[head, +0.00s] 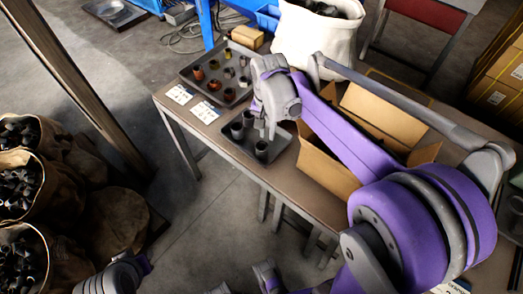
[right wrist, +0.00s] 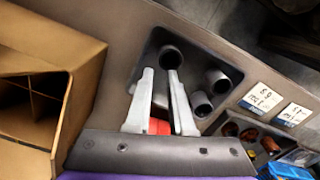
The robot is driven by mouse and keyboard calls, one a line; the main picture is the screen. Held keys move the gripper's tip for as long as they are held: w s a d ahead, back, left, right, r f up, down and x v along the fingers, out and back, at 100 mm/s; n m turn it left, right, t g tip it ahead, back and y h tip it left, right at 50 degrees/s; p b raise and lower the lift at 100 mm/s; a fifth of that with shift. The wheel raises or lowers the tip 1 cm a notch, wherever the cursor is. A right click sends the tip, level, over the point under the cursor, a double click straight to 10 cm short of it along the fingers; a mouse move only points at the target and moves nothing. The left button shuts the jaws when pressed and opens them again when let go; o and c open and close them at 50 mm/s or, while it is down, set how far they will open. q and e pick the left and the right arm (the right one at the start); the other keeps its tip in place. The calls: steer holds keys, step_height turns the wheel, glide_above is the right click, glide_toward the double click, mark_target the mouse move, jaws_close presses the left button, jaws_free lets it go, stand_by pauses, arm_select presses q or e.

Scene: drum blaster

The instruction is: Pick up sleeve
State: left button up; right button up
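Several dark grey cylindrical sleeves stand upright on a small dark tray (head: 281,146) on the table. In the head view one sleeve (head: 261,150) is near the front and another sleeve (head: 237,130) is to its left. My right gripper (head: 268,130) points down over this tray. In the right wrist view my right gripper (right wrist: 160,72) has its fingers apart. One sleeve (right wrist: 171,56) shows by the right fingertip; contact is unclear. Two others, including a sleeve (right wrist: 217,81), are to the right. A red patch shows between the finger bases. No left gripper fingers can be made out.
An open cardboard box (head: 322,172) with dividers stands right of the tray. A larger tray (head: 195,75) with coloured parts lies behind, with white label cards (head: 205,112) in front. A white sack (head: 318,38) is at the back. Filled sacks (head: 30,185) stand at left.

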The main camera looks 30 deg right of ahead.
mark_target(267, 147)
step_height(267, 147, down, 10)
steer(key=shift+r+b, duration=0.2)
steer(key=shift+b, duration=0.35)
jaws_close()
stand_by(1.3)
